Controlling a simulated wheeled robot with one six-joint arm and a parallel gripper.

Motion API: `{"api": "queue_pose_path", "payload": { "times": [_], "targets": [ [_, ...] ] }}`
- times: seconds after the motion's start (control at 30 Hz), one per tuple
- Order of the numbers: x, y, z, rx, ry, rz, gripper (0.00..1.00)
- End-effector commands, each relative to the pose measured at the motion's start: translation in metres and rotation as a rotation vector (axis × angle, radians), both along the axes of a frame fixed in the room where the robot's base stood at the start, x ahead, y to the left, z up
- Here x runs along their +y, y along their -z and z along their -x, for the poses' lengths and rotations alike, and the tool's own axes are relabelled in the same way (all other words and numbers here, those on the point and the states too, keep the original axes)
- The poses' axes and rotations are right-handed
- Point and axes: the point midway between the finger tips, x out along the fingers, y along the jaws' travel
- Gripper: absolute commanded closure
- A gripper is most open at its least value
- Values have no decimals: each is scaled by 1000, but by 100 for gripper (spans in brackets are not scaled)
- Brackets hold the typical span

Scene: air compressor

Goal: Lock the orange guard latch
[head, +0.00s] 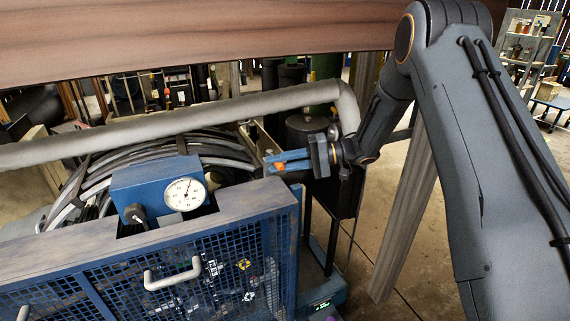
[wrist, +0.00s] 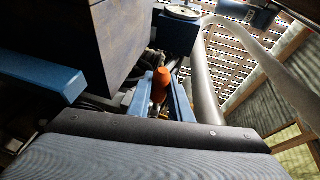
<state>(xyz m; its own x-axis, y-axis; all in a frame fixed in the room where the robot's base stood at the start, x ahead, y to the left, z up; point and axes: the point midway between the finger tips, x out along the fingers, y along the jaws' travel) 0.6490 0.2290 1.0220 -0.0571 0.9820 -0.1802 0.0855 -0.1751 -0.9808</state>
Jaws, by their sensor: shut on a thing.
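The orange guard latch (head: 280,167) is a small orange piece by the far right corner of the blue compressor housing in the head view. In the wrist view its rounded orange handle (wrist: 161,82) stands near the middle. My gripper (head: 277,161) reaches in from the right with its blue fingers at the latch. In the wrist view the blue fingers of my gripper (wrist: 162,100) lie on either side of the orange handle, shut on it. The latch's base and its catch are hidden by the fingers and the housing.
The blue mesh guard panel (head: 175,270) with a white handle (head: 172,274) faces me. A pressure gauge (head: 185,194) sits on a blue box on top. A thick grey pipe (head: 200,112) runs behind, close to my wrist. Open floor (head: 400,285) lies to the right.

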Motion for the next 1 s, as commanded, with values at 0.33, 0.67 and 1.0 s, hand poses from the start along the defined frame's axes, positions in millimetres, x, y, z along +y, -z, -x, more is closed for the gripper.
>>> {"api": "queue_pose_path", "payload": {
  "times": [0.33, 0.67, 1.0],
  "targets": [
    [0, 0, 0, -1, 1, 0, 73],
    [-1, 0, -1, -2, 3, 0, 63],
    [-41, -6, -4, -4, 4, 0, 63]
  ]
}}
